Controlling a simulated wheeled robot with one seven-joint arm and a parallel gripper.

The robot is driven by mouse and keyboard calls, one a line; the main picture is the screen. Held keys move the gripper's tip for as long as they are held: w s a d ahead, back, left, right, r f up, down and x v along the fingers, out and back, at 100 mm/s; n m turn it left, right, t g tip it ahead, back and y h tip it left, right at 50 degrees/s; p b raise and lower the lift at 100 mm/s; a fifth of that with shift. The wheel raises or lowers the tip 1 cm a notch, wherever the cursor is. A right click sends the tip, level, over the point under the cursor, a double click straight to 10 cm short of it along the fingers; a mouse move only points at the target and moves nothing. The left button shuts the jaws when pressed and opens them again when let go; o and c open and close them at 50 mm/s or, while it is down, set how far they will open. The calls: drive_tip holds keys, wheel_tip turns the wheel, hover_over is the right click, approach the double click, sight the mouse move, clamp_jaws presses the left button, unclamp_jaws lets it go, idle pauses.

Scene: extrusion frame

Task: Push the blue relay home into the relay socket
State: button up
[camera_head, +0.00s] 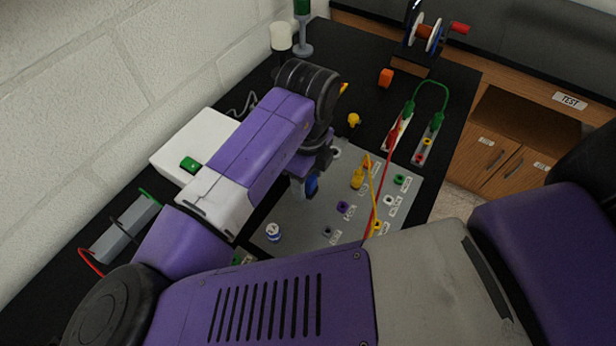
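My gripper (304,186) points down over the grey panel (290,251), at the end of my purple and white arm. A small dark blue piece (312,184) shows at its fingers. It may be the blue relay, but I cannot tell whether it is held or is part of the gripper. The finger gap is too small and hidden to judge. I cannot make out the relay socket; my gripper and arm cover part of the panel.
The panel carries a blue-and-white knob (273,232), a purple socket (343,208), and yellow plugs (357,179) with red and yellow leads. A white box (185,147) stands left, a grey block (125,232) front left.

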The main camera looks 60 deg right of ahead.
drive_tip(key=shift+r, duration=0.1)
wheel_tip(320, 180, up, 8)
drive_tip(key=shift+f, duration=0.2)
idle(0.4)
idle(0.5)
